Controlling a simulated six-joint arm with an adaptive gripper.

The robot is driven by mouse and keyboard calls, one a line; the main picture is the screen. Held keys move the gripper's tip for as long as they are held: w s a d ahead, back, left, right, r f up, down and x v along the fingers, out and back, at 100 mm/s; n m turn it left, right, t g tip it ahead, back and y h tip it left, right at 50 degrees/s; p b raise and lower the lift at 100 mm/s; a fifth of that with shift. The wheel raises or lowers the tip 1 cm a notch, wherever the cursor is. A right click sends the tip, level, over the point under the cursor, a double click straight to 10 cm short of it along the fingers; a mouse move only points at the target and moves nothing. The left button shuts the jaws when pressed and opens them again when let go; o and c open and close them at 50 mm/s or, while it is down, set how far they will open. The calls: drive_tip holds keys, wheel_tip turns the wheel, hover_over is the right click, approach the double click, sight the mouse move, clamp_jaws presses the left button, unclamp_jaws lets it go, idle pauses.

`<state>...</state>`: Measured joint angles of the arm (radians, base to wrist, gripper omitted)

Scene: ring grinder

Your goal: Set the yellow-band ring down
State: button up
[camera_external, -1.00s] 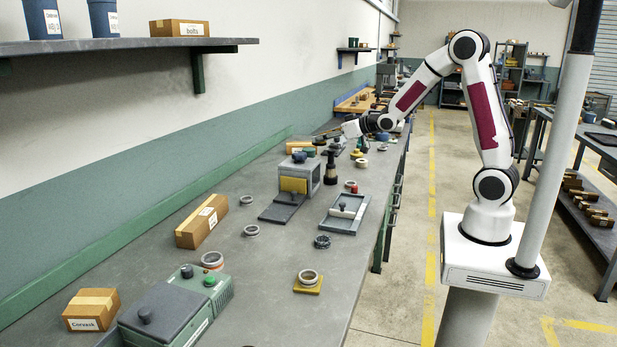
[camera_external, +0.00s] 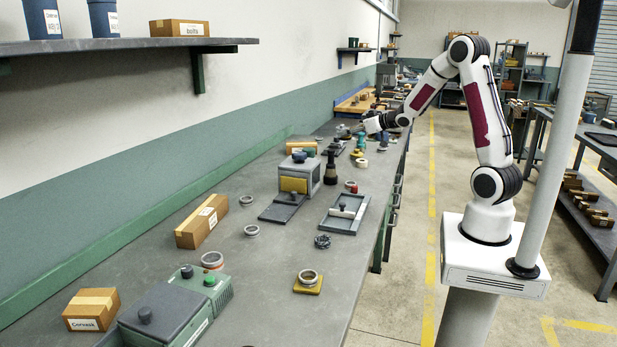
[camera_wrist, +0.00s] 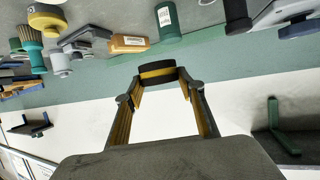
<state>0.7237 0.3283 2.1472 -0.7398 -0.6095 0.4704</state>
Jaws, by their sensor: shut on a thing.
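The yellow-band ring (camera_wrist: 157,72) is dark with a yellow stripe. It shows in the wrist view, held between the fingertips of my gripper (camera_wrist: 158,82), with the wall and the bench's back edge behind it. In the external view my gripper (camera_external: 361,124) is small, over the far part of the grey bench (camera_external: 165,275). The ring cannot be made out there, and its height above the bench is unclear.
A grey box with a yellow front (camera_external: 299,178) and a dark upright post (camera_external: 330,168) stand nearer along the bench. A shallow grey tray (camera_external: 345,214) lies at the right edge. Cardboard boxes (camera_external: 202,221) line the wall side.

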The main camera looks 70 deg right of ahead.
hover_over(346, 174)
drive_tip(key=shift+a+f, duration=0.15)
drive_tip(key=shift+f, duration=0.95)
drive_tip(key=shift+a+f, duration=0.1)
drive_tip(key=shift+f, duration=1)
drive_tip(key=shift+f, duration=0.1)
drive_tip(key=shift+f, duration=3.05)
drive_tip(key=shift+f, duration=1.85)
drive_tip(key=shift+f, duration=0.6)
drive_tip(key=o, duration=1.2)
